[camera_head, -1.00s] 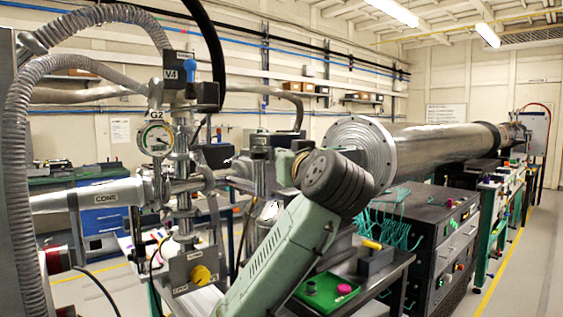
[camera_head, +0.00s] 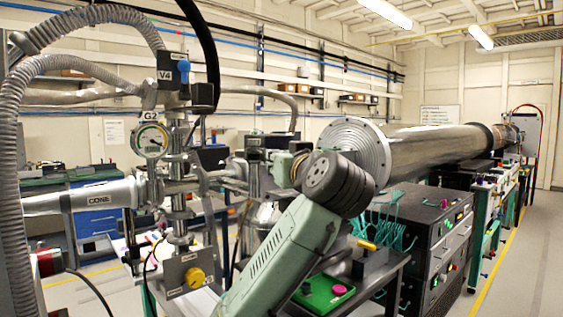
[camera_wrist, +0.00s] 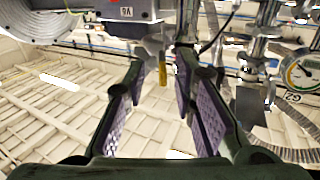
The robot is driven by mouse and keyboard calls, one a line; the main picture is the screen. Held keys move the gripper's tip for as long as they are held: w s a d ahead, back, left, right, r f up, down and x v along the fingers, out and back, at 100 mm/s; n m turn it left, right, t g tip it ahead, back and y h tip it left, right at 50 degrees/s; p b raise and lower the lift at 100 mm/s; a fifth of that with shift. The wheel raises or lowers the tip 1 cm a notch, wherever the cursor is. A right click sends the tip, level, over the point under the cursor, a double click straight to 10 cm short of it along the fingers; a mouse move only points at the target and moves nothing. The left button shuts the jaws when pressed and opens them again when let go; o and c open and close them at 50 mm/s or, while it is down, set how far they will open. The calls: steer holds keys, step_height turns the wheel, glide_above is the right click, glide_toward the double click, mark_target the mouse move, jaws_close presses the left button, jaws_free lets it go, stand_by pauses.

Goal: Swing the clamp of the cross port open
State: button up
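The cross port is part of the steel vacuum pipework (camera_head: 178,190) at the left of the head view, below the dial gauge marked G2 (camera_head: 150,140) and beside the cone-shaped pipe (camera_head: 95,196). I cannot clearly pick out its clamp or tell whether it is shut. In the wrist view my gripper (camera_wrist: 162,72) is open, its two purple-padded fingers apart. A small yellow piece (camera_wrist: 162,76) shows between the fingertips, below metal fittings; I cannot tell whether it belongs to the clamp. No contact is visible. In the head view my arm hides the gripper.
Grey corrugated hoses (camera_head: 15,200) arch at the left. A valve marked V4 (camera_head: 172,76) stands above the gauge, and a box with a yellow knob (camera_head: 193,276) hangs below. A large steel tube (camera_head: 420,150) and a black cabinet (camera_head: 425,240) are to the right. Open floor lies far right.

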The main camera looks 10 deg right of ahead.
steer(key=s+d, duration=0.1)
steer(key=s, duration=1)
steer(key=shift+s+d, duration=0.35)
steer(key=shift+s, duration=0.05)
stand_by(0.3)
